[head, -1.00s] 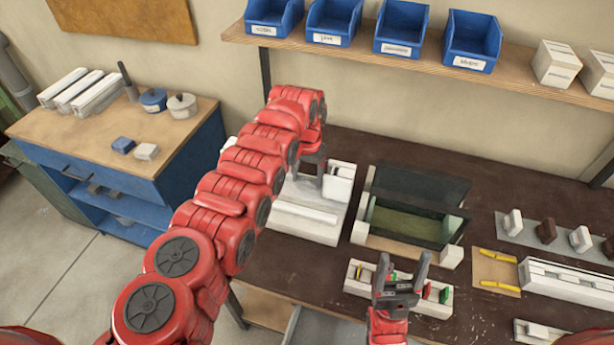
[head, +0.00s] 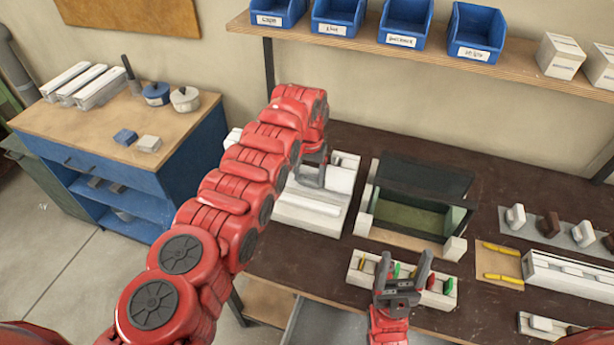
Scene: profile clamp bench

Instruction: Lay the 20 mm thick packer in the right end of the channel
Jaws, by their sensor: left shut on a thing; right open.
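My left gripper (head: 312,178) is shut at the white fixture (head: 310,212) at mid-bench. Its arm partly hides its fingers, and the thing it holds cannot be made out. My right gripper (head: 406,268) is open, fingers pointing up the picture, over a white rack (head: 357,277) with several coloured pieces. A yellow piece (head: 362,267) and a green piece (head: 430,282) show on either side of it. I cannot tell which piece is the 20 mm packer. A long white channel-like profile (head: 570,276) lies at the right; which part is the task's channel is unclear.
A dark-lidded open box (head: 425,185) stands behind the rack. Yellow tools (head: 503,279) lie on a board to its right, with several small blocks (head: 515,216) on a grey strip behind. Blue bins (head: 403,25) line the shelf above. Dark bench is free between box and strip.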

